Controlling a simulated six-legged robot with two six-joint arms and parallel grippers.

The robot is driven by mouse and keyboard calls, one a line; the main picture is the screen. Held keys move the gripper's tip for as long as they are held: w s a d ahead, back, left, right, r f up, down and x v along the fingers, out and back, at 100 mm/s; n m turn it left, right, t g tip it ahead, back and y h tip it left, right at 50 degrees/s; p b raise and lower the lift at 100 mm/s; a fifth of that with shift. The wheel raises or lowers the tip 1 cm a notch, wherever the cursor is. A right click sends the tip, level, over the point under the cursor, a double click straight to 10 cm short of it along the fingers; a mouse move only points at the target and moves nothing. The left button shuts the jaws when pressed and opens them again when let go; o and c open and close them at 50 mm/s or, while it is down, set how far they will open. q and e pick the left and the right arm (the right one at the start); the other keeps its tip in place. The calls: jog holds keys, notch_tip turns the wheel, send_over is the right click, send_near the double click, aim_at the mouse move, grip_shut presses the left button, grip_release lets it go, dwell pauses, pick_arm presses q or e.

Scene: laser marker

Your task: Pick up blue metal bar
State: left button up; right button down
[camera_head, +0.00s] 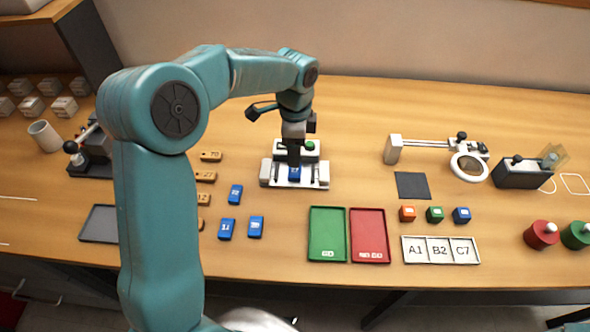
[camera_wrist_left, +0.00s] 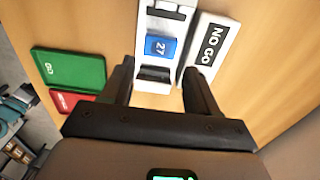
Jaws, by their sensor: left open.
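A blue metal bar marked 27 (camera_wrist_left: 160,46) sits in a white fixture (camera_wrist_left: 152,15). In the head view the bar (camera_head: 294,174) shows just below my left gripper (camera_head: 293,160), and the fixture (camera_head: 265,174) stands mid-table. In the left wrist view my left gripper (camera_wrist_left: 162,78) is open, with nothing between its fingers, and the bar lies beyond the fingertips. Other blue bars lie loose on the table: one (camera_head: 235,194), one (camera_head: 226,229) and one (camera_head: 256,227). My right gripper is not in view.
A green tray (camera_head: 327,222) and a red tray (camera_head: 368,222) lie in front of the fixture. A NO GO plate (camera_wrist_left: 211,42) is beside the fixture. Tan bars (camera_head: 206,176) lie left. A magnifier stand (camera_head: 394,150) and a dark pad (camera_head: 412,185) are right.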

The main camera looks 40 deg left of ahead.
aim_at(297, 170)
pick_arm(q)
jog(key=shift+s+d+f, duration=0.1)
jog(key=shift+s+f, duration=0.1)
jog(key=shift+f, duration=0.65)
jog(key=shift+w+f+p, duration=0.15)
jog(key=shift+f+p, duration=0.1)
jog(key=shift+f, duration=1.15)
jog(key=shift+w+f+p, duration=0.1)
jog(key=shift+f+p, duration=0.1)
jog(key=shift+f, duration=1.15)
jog(key=shift+d, duration=0.1)
jog(key=shift+r, duration=0.1)
jog(key=c, duration=0.8)
